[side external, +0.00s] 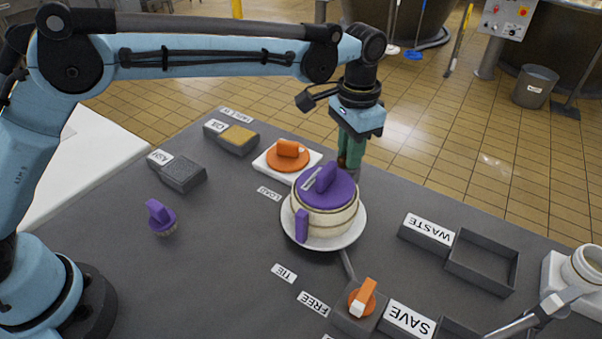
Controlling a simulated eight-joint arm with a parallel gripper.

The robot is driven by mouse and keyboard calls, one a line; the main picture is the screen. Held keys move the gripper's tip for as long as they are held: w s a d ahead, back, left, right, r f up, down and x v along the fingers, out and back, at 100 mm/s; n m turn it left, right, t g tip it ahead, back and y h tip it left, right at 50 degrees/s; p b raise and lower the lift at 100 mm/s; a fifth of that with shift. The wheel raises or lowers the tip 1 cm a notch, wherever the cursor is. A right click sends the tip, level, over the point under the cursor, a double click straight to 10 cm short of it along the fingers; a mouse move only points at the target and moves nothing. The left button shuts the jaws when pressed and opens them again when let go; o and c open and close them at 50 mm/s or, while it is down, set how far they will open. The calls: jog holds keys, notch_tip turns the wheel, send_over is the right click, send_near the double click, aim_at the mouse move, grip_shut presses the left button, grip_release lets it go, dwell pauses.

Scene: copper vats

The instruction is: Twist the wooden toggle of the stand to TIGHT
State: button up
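No label reading TIGHT is legible. A toggle with an orange base and a lighter orange-and-white handle (362,298) sits on a small grey block next to the FREE label (313,303); its handle tilts up and to the right. I cannot tell whether it is wood. A second orange knob (288,154) sits on a white plate (268,166) near the LOAD label. My gripper (350,160) points down behind the purple-lidded pot (327,190), well away from the toggle near FREE. Its green fingers look close together, their tips partly hidden; I cannot tell if they hold anything.
The pot stands on a round white plate (290,229) in the middle of the dark table. A purple-handled brush (161,217) lies left. Grey trays labelled WASTE (484,262) and SAVE are at right. A white cup-like fixture (580,270) stands far right. The front-left table is clear.

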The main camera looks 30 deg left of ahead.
jog(key=shift+o, duration=0.6)
notch_tip(320, 180, up, 12)
dwell(0.4)
jog(key=shift+a+r, duration=0.1)
jog(key=s+a+r+n+t, duration=0.1)
jog(key=s+a+n+t, duration=0.1)
jog(key=s+a, duration=0.35)
jog(key=s+a+r+n+t, duration=0.1)
jog(key=s+a+t, duration=0.1)
jog(key=a, duration=0.7)
jog(key=s+a+f+n+t, duration=0.3)
jog(key=s+a+f, duration=0.5)
jog(key=s, duration=0.3)
jog(key=shift+s+a+f, duration=0.15)
jog(key=shift+s+f, duration=0.05)
jog(key=shift+f, duration=0.45)
